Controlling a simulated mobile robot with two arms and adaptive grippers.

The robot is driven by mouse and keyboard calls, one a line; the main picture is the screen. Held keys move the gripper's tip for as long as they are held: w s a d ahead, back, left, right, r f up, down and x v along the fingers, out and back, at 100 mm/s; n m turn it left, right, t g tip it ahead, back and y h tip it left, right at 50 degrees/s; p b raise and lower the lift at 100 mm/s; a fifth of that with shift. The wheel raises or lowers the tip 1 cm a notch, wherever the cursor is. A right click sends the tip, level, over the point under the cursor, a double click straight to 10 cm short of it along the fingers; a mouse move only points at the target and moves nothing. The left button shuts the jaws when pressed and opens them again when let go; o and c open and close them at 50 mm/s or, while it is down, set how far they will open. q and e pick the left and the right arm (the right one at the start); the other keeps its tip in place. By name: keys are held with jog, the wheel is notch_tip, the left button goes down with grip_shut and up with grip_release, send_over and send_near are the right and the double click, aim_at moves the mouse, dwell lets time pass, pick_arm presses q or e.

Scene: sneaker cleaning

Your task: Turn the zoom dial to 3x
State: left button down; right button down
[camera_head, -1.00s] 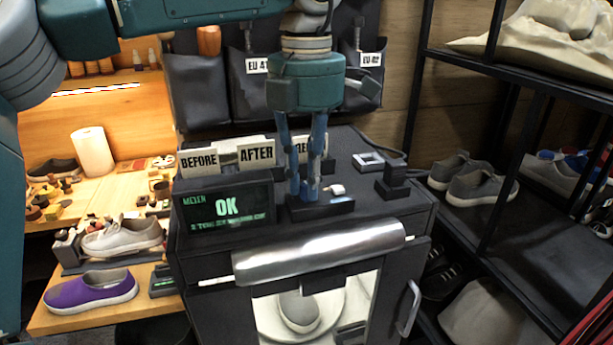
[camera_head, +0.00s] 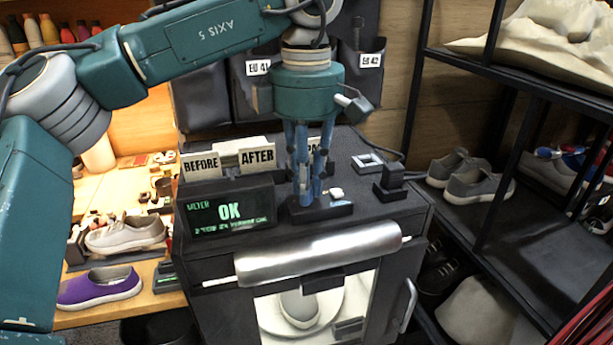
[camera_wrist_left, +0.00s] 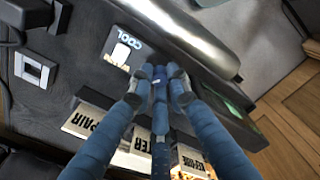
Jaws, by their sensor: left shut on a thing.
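My left gripper (camera_head: 307,203) points straight down at the black control block (camera_head: 325,211) on top of the dark cabinet. Its fingers are closed together around a small knob at the left end of that block. I take the knob to be the zoom dial; the fingertips hide most of it. In the left wrist view the fingertips (camera_wrist_left: 160,80) meet on it, with a small pale mark between them. I cannot read a zoom value or see where the dial points. A white switch (camera_head: 336,193) sits beside the fingers on the same block. My right gripper is not in view.
BEFORE and AFTER cards (camera_head: 257,155) stand close behind. A square-framed part (camera_head: 368,161) and a black block (camera_head: 391,181) are to the right. A silver roller (camera_head: 318,254) runs along the cabinet front.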

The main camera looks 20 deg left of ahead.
pick_arm(q)
jog(key=shift+w+r+m, duration=0.1)
jog(key=shift+r+m, duration=0.1)
jog(key=shift+m, duration=0.6)
jog(key=c, duration=1.7)
grip_release()
jog(key=shift+f, duration=0.1)
jog(key=shift+o, duration=0.2)
notch_tip(320, 180, up, 12)
